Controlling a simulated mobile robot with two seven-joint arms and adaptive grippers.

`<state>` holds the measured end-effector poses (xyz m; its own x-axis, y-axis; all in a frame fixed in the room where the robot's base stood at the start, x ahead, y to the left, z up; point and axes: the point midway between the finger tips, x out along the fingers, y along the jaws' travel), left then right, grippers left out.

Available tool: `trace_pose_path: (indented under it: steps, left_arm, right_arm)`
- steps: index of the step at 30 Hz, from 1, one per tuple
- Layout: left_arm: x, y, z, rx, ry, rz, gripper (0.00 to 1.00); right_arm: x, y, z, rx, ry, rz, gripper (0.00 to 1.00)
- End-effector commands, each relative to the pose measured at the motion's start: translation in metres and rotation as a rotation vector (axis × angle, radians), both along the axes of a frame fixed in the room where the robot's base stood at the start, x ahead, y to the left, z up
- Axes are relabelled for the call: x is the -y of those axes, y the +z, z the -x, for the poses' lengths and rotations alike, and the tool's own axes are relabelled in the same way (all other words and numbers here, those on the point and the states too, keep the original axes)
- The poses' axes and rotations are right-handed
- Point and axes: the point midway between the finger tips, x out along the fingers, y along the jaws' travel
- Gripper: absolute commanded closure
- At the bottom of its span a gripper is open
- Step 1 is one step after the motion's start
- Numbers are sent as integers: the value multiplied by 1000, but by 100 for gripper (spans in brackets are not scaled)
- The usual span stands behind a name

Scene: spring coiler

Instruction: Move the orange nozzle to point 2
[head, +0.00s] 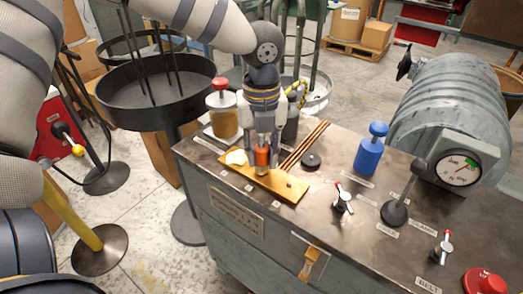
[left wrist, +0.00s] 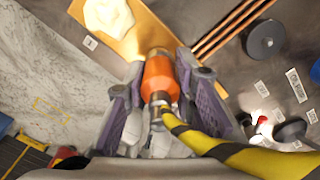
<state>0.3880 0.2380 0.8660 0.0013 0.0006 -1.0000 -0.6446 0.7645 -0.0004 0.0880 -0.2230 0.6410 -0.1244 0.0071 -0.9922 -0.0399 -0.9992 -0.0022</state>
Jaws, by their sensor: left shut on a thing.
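The orange nozzle (head: 262,158) is upright between the fingers of my left gripper (head: 263,148), at the yellow plate (head: 285,187) on the machine's bench top. In the left wrist view the nozzle (left wrist: 160,76) sits between the purple-grey fingers of my left gripper (left wrist: 158,68), which is shut on it. A silver fitting is at its near end. Whether its tip touches the plate is hard to tell. Small white labels (head: 248,188) lie along the bench's front edge near the plate; their numbers are too small to read. My right gripper is not in view.
A cream lump (head: 236,157) lies on the plate's left end. A red-lidded jar (head: 222,110) is behind. A yellow-black striped hose (left wrist: 245,157) passes close to the gripper.

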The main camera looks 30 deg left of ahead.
Motion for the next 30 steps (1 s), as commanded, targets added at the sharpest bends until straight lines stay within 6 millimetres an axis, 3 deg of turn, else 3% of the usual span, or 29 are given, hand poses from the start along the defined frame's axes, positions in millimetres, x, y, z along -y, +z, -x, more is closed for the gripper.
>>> trace_pose_path:
  steps: [5, 6, 9, 20, 30]
  left_arm:
    - [0, -2, 0, 0, 0, 0, 100]
    - [0, -2, 0, 1, 0, -1, 74]
    - [0, -2, 0, 1, 0, 0, 53]
    - [0, 5, -1, 2, 0, -1, 53]
    - [0, 90, -1, 6, 1, 0, 53]
  right_arm:
    - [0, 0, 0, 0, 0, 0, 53]
    - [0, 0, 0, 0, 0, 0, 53]
    - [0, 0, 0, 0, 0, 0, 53]
    - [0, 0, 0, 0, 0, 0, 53]
    - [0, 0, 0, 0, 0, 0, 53]
